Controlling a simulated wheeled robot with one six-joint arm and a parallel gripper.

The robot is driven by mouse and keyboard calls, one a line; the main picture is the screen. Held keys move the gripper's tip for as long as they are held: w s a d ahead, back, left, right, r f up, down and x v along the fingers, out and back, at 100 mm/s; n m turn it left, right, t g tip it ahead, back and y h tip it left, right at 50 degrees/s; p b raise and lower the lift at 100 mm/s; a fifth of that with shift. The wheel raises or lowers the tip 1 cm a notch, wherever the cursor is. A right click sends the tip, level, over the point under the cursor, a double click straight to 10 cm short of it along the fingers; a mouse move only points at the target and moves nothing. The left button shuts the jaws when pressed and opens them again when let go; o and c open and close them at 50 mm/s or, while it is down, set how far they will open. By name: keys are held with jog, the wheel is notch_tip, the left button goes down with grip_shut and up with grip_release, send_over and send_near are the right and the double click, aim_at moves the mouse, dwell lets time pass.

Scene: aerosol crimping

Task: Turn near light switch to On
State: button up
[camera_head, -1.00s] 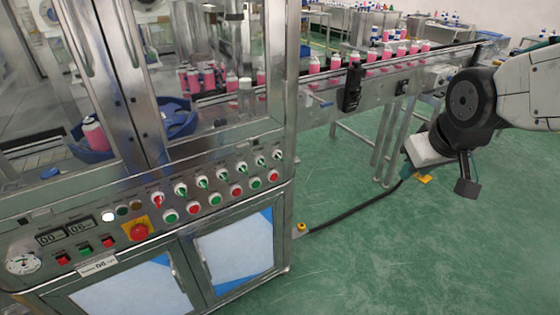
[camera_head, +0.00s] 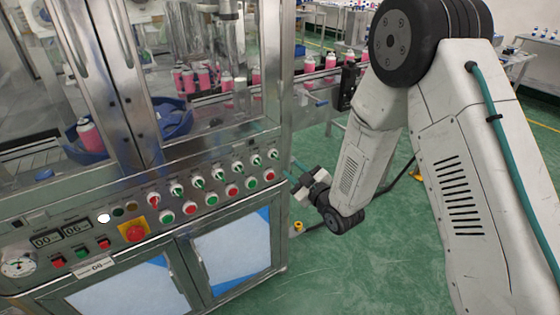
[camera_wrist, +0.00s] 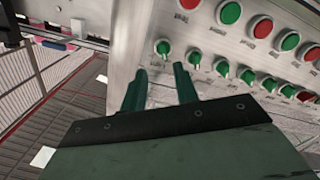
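A row of rotary switches runs along the upper part of the steel machine's control panel (camera_head: 215,188). They have green or red knobs; the far left one is red (camera_head: 153,199) and the far right one is green (camera_head: 272,154). The labels are too small to read, so I cannot tell which is the near light switch. My gripper (camera_head: 295,172) is just right of the panel's right end, apart from the knobs. In the wrist view its two green fingers (camera_wrist: 160,78) are open and empty, with the end knob (camera_wrist: 163,47) just beyond them and the panel turned upside down.
Red and green push buttons (camera_head: 190,208) line up below the switches. A red emergency stop on a yellow plate (camera_head: 135,232) is lower left. The glass-door machine frame rises above the panel. A conveyor with pink bottles (camera_head: 330,62) is behind.

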aim_at(277, 158)
jog(key=x, duration=0.7)
jog(key=shift+w+a+f, duration=0.1)
jog(key=shift+a+f, duration=0.05)
jog(key=shift+a, duration=0.3)
grip_shut()
